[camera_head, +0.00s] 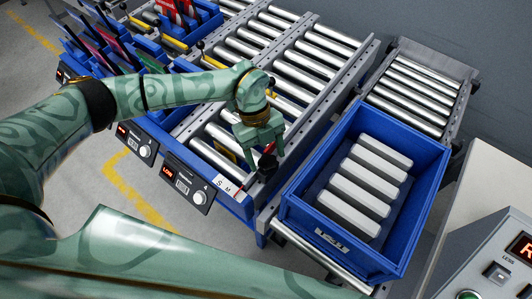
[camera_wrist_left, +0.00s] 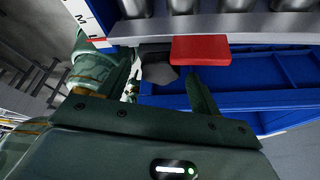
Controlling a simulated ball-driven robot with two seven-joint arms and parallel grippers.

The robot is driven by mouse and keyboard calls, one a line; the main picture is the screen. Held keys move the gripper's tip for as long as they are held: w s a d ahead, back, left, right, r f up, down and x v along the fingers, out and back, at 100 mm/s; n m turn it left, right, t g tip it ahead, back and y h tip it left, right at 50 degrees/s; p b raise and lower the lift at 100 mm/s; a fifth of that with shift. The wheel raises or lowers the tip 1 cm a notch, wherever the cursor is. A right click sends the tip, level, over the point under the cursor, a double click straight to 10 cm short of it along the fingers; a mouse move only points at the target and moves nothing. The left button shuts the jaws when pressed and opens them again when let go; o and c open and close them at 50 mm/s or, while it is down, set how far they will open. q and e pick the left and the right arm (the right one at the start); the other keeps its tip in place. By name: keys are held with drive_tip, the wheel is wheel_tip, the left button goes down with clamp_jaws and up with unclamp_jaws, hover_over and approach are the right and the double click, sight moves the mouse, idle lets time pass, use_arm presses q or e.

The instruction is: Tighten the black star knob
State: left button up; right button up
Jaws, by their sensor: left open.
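The black star knob (camera_head: 267,164) is at the front end of the roller conveyor, next to the S/M scale label (camera_head: 226,186). My left gripper (camera_head: 265,152) is open just above and behind it, fingers pointing down toward it. In the left wrist view, a dark faceted piece that looks like the knob (camera_wrist_left: 158,74) shows between the fingers of my left gripper (camera_wrist_left: 164,78), partly hidden below a red piece (camera_wrist_left: 200,50). I cannot tell whether the fingers touch it. My right gripper is out of view.
A blue crate (camera_head: 416,214) with several pale bars stands right of the knob. Blue bins with upright coloured items (camera_head: 105,45) stand at the back left. Display boxes (camera_head: 187,184) line the conveyor's front. A control panel (camera_head: 490,265) is at the lower right.

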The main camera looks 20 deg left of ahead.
use_arm(q)
drive_tip(key=c, duration=1)
drive_tip(key=shift+o, duration=0.2)
drive_tip(key=shift+w+d+r+m+y+p, duration=0.1)
drive_tip(key=shift+m+y+p, duration=0.3)
drive_tip(key=shift+m, duration=0.6)
drive_tip(key=m+g, duration=0.1)
drive_tip(key=m, duration=0.2)
drive_tip(key=shift+y, duration=0.4)
drive_tip(key=o, duration=1)
drive_tip(key=shift+c, duration=0.2)
